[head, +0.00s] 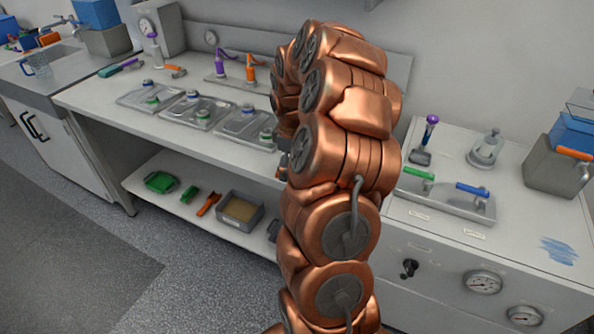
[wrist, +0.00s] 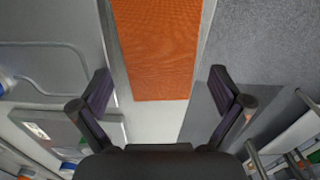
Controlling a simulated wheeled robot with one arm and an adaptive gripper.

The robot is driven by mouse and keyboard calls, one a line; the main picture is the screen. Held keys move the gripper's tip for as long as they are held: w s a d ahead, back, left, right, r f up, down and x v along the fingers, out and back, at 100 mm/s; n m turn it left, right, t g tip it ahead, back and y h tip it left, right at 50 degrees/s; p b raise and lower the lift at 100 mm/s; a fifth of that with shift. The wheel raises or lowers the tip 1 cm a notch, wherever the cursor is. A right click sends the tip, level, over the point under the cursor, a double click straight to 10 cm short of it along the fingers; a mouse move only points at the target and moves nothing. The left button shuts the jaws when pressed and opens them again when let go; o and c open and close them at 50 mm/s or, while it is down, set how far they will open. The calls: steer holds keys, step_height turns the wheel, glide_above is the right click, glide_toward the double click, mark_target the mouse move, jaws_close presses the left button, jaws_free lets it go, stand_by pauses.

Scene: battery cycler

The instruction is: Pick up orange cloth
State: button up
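The orange cloth (wrist: 160,50) shows in the wrist view as a flat, textured rectangle at the top centre. It lies on a pale surface (wrist: 155,122) and runs out of the top edge of the picture. My gripper (wrist: 160,72) is open, with one dark finger on each side of the cloth in the picture. Nothing is held between the fingers, and I cannot tell the exact gap to the cloth. In the head view I do not see the cloth, and my copper arm hides most of my gripper.
In the head view, metal trays (head: 198,113) stand on the long bench. A grey bin (head: 240,211) and small tools sit on the shelf below. At right, a cabinet with gauges (head: 483,282) carries a tray with handles (head: 445,199) and a grey box (head: 556,167). The floor in front is clear.

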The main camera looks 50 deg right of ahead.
steer(key=shift+a+f, duration=0.1)
steer(key=shift+a, duration=0.1)
steer(key=c, duration=1.1)
steer(key=shift+d, duration=0.1)
steer(key=shift+c, duration=0.2)
steer(key=shift+d+r, duration=0.1)
steer(key=shift+r, duration=0.15)
step_height(320, 180, up, 2)
steer(key=shift+w+r+b, duration=0.1)
steer(key=shift+b, duration=0.5)
steer(key=shift+r, duration=0.4)
steer(key=shift+s+r, duration=0.15)
steer(key=shift+s, duration=0.1)
steer(key=s+a+r+b, duration=0.1)
steer(key=s+a+b, duration=0.3)
steer(key=s, duration=1)
steer(key=a, duration=0.3)
steer(key=shift+r, duration=0.25)
